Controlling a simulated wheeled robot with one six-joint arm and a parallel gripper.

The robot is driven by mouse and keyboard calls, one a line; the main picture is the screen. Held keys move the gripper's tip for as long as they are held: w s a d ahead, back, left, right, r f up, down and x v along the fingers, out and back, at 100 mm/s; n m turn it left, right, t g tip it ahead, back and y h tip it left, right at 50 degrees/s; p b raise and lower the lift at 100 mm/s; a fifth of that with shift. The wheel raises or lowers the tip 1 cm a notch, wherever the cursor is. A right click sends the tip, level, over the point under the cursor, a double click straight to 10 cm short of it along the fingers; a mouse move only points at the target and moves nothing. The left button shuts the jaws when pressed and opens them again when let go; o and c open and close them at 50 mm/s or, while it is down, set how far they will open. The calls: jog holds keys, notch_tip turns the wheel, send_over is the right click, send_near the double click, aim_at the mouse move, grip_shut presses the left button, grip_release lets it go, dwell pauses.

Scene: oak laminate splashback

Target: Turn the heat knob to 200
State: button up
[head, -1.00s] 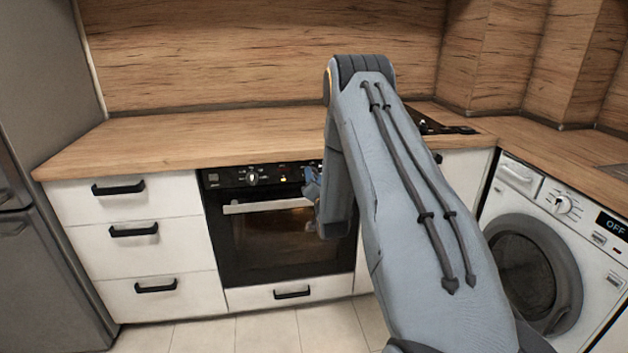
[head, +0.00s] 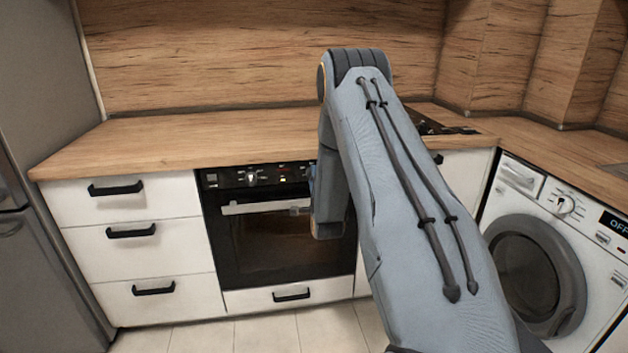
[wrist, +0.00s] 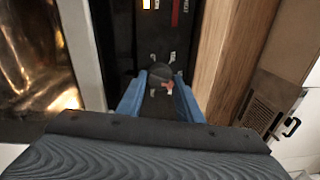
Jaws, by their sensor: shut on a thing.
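The oven's black control panel (head: 225,178) runs below the counter, with one knob (head: 252,178) near its left part. In the wrist view, a dark round knob (wrist: 160,73) sits on the panel, with small white marks around it too blurred to read. My gripper (wrist: 160,85) has its two blue fingers on either side of this knob, shut on it. A reddish mark shows by its lower edge. In the head view, my arm hides this knob and most of the gripper. I cannot read the knob's setting.
The oven door handle (head: 255,207) lies just below the panel. White drawers (head: 135,210) stand at the left, a washing machine (head: 560,250) at the right. In the wrist view, a red-lit display (wrist: 175,12) shows on the panel.

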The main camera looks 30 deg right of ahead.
jog(key=m, duration=0.4)
jog(key=shift+f, duration=0.2)
jog(key=shift+m+b, duration=0.3)
jog(key=shift+m, duration=1.5)
jog(key=o, duration=1)
jog(key=shift+r, duration=0.1)
jog(key=shift+s+a, duration=0.1)
jog(key=v, duration=0.7)
jog(key=shift+s+a+b, duration=0.2)
jog(key=shift+s+b, duration=0.1)
jog(key=shift+r, duration=0.1)
